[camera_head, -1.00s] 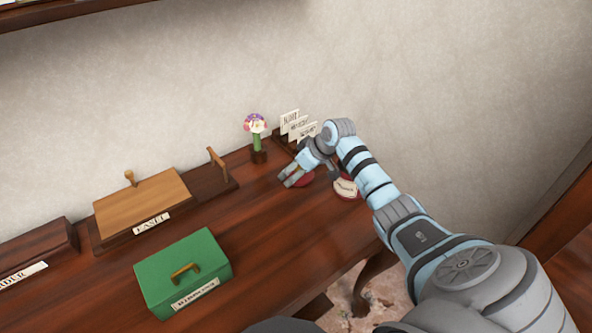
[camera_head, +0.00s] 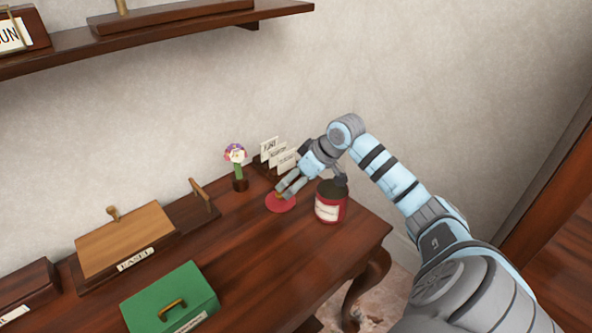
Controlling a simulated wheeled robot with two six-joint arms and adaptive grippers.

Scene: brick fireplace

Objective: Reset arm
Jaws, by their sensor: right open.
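My right arm reaches in from the lower right over a dark wooden table (camera_head: 262,262). My right gripper (camera_head: 283,194) is open and points down and left, just above a red disc (camera_head: 281,204). A small yellowish part shows by its fingertips; I cannot tell if the fingers touch it or the disc. My left gripper is not in view.
A card holder (camera_head: 277,155) and a flower in a small vase (camera_head: 237,165) stand behind the gripper. A green box (camera_head: 170,297), an easel board (camera_head: 125,238) and wooden pieces fill the left. A shelf (camera_head: 165,22) hangs above.

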